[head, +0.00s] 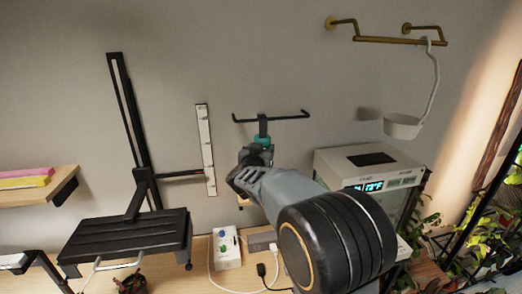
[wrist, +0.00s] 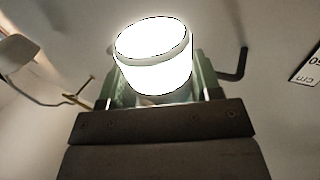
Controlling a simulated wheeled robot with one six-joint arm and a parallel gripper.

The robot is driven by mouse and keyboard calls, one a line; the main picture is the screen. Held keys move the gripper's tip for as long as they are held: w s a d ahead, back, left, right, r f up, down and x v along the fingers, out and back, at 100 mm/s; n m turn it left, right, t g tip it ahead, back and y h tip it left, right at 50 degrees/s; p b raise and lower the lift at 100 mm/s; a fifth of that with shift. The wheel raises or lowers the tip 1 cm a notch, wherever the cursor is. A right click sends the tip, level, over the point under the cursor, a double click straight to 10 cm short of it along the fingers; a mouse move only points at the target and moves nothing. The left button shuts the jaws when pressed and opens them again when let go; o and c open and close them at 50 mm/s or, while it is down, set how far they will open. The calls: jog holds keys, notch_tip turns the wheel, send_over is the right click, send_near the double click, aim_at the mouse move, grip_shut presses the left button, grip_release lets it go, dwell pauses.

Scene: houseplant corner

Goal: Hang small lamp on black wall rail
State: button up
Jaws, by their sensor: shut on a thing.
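The small lamp (wrist: 153,62) is a short, brightly lit white cylinder in the wrist view. My gripper (wrist: 160,82) is shut on it, with a green finger on either side. In the head view my gripper (head: 262,142) is at the middle of the black wall rail (head: 285,117), at or just below the bar. My arm hides the lamp there. The rail is a thin bar with upturned ends; one end also shows in the wrist view (wrist: 236,74), beside the lamp. I cannot tell whether the lamp touches the rail.
A white measuring strip (head: 206,150) and a black stand (head: 130,130) are left of the rail. A white appliance (head: 365,165) stands to its right. A white bowl-shaped thing (head: 402,126) hangs from a brass rail (head: 390,40). A power strip (head: 262,243) with cables lies below.

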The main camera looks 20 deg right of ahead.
jog(key=shift+w+d+f, duration=0.1)
jog(key=shift+w+f, duration=0.25)
jog(key=shift+w, duration=0.1)
jog(key=w+d+f, duration=0.1)
jog(key=w, duration=0.6)
jog(key=shift+d+f+p, duration=0.15)
jog(key=shift+d+p, duration=0.05)
jog(key=shift+p, duration=0.1)
jog(key=shift+f, duration=0.4)
dwell(1.6)
jog(key=o, duration=1.1)
